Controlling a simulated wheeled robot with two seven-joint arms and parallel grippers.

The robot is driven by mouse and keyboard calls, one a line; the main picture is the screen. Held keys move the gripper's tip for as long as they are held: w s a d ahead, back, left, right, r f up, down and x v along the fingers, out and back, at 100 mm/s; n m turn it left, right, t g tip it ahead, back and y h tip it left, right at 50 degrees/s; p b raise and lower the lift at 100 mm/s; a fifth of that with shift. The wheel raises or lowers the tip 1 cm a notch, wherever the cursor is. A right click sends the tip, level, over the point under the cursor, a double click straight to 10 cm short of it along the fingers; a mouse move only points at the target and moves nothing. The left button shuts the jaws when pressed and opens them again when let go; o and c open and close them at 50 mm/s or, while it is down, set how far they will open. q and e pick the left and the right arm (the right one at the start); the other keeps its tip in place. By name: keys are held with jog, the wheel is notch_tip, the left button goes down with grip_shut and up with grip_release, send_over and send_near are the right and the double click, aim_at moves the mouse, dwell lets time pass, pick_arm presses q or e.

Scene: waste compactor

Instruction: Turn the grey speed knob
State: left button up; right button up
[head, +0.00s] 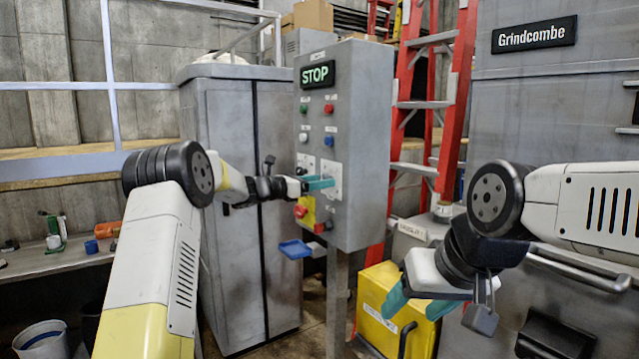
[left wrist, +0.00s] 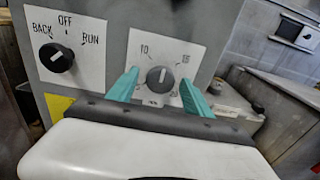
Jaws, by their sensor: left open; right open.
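The grey speed knob (left wrist: 160,80) sits on a white dial plate with numbers on the control panel (head: 344,130). My left gripper (left wrist: 155,92) is open, with one teal finger on each side of the knob; whether the fingers touch it I cannot tell. In the head view, my left gripper (head: 320,184) is at the panel's front and hides the knob. A black BACK/OFF/RUN knob (left wrist: 56,57) is to the left in the wrist view. My right gripper (head: 420,300) is open and empty, low at the right, away from the panel.
Coloured buttons (head: 329,108) and a lit STOP display (head: 318,74) are above the knobs. A red switch on yellow (head: 304,210) is just below. A red ladder (head: 425,100) and yellow bin (head: 385,312) stand behind at right.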

pick_arm(q)
grip_shut()
jog(key=shift+m, duration=0.3)
jog(key=m, duration=2.1)
jog(key=shift+w+a+m, duration=0.1)
jog(key=shift+m, duration=0.2)
jog(key=shift+r, duration=0.1)
grip_release()
